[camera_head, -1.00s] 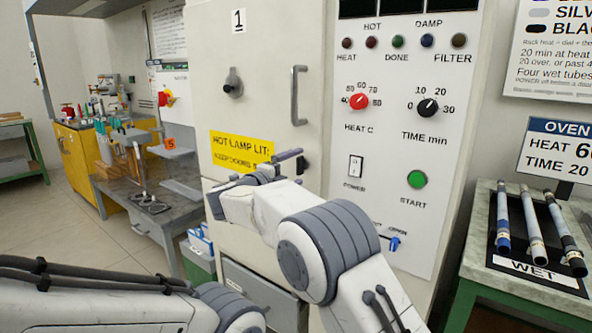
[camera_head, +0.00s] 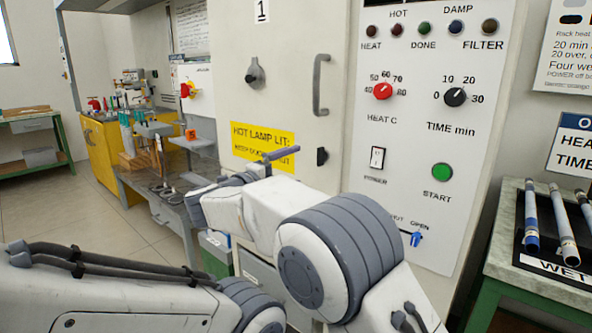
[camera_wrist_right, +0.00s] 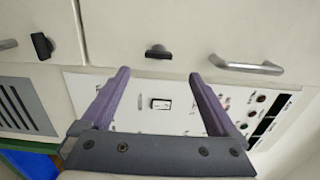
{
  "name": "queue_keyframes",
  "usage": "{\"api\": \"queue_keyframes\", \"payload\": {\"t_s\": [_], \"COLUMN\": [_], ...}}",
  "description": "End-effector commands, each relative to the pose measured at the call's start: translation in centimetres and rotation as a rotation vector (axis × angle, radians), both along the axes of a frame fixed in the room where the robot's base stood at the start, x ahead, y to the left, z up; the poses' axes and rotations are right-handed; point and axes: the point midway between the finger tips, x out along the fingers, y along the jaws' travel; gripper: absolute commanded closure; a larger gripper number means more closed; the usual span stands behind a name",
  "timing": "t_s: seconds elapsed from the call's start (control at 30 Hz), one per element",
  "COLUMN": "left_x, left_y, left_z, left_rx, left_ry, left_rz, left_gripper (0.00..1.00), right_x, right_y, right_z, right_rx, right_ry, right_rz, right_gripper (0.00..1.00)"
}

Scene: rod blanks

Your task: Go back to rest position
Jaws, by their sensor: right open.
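My right gripper (camera_head: 268,164) is in front of the oven door (camera_head: 300,100) in the head view, over the lower edge of the yellow hot-lamp label (camera_head: 262,142). In the right wrist view the two purple fingers (camera_wrist_right: 158,80) stand wide apart with nothing between them. Beyond them are the pale oven front and its control panel (camera_wrist_right: 180,115). My right arm (camera_head: 330,255) bends across the lower middle of the head view. My left arm (camera_head: 110,285) lies along the bottom left, and its gripper is out of the picture.
The oven door looks closed, with a grey handle (camera_head: 320,85). Wet rods (camera_head: 562,225) lie on a black tray on the right bench (camera_head: 510,245). A cluttered workbench (camera_head: 165,195) stands at left. Open floor (camera_head: 60,210) lies farther left.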

Motion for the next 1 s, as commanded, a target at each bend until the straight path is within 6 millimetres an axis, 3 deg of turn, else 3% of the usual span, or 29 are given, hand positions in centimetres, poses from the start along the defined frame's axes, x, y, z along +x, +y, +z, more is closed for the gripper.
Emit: {"api": "queue_keyframes", "payload": {"t_s": [0.13,0.23,0.33,0.43,0.57,0.7,0.83,1.0], "left_x": [0.0,0.0,0.0,0.0,0.0,0.0,0.0,0.0], "left_y": [0.0,0.0,0.0,0.0,0.0,0.0,0.0,0.0], "left_z": [0.0,0.0,0.0,0.0,0.0,0.0,0.0,0.0], "left_rx": [0.0,0.0,0.0,0.0,0.0,0.0,0.0,0.0], "left_ry": [0.0,0.0,0.0,0.0,0.0,0.0,0.0,0.0], "left_rz": [0.0,0.0,0.0,0.0,0.0,0.0,0.0,0.0], "left_gripper": [1.0,1.0,1.0,1.0,1.0,1.0,1.0,1.0], "right_x": [2.9,4.8,5.2,3.8,-1.0,-8.2,-13.8,-19.1], "right_y": [-2.5,-4.4,-6.3,-8.4,-12.2,-16.2,-18.7,-21.0], "right_z": [1.0,0.4,-1.8,-5.5,-12.1,-18.4,-22.0,-24.5], "right_rx": [-0.147,-0.321,-0.493,-0.65,-0.826,-0.939,-0.976,-1.001], "right_ry": [0.038,0.122,0.247,0.406,0.671,0.939,1.111,1.261], "right_rz": [0.13,0.291,0.454,0.617,0.84,1.048,1.179,1.296], "right_gripper": [0.05,0.05,0.05,0.05,0.05,0.05,0.05,0.05]}}
